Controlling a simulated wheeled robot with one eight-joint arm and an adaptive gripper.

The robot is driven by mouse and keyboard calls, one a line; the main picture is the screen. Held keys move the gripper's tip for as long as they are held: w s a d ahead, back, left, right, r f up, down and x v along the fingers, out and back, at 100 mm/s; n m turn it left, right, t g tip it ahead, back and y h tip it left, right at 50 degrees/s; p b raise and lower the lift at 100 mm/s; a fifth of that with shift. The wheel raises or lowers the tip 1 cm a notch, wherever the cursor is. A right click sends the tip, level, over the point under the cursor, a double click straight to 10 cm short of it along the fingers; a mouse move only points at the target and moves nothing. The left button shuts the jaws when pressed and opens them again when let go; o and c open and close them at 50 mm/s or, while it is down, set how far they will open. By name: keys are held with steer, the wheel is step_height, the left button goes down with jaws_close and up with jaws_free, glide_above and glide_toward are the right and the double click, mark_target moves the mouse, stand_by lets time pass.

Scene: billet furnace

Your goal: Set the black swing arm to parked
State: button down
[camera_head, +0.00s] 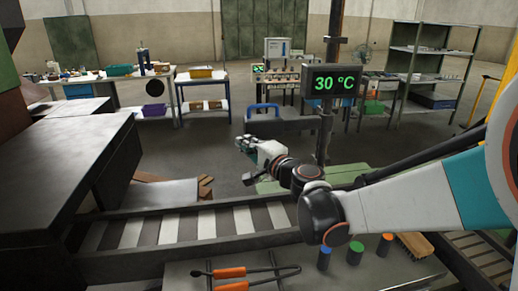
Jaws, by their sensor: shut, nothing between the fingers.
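The black swing arm (295,123) extends level to the left from a dark upright post (323,145). A blue loop handle (263,107) stands on its left end. My gripper (241,144) is shut and empty. No parked mark on the swing arm can be made out.
A display reading 30 °C (334,84) is on the post. A striped roller track (200,225) crosses the front, with a large dark block (60,165) at left. Benches stand behind.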

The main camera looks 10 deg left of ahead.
steer(key=shift+w+a, duration=0.35)
steer(key=shift+w, duration=0.2)
steer(key=shift+r, duration=0.1)
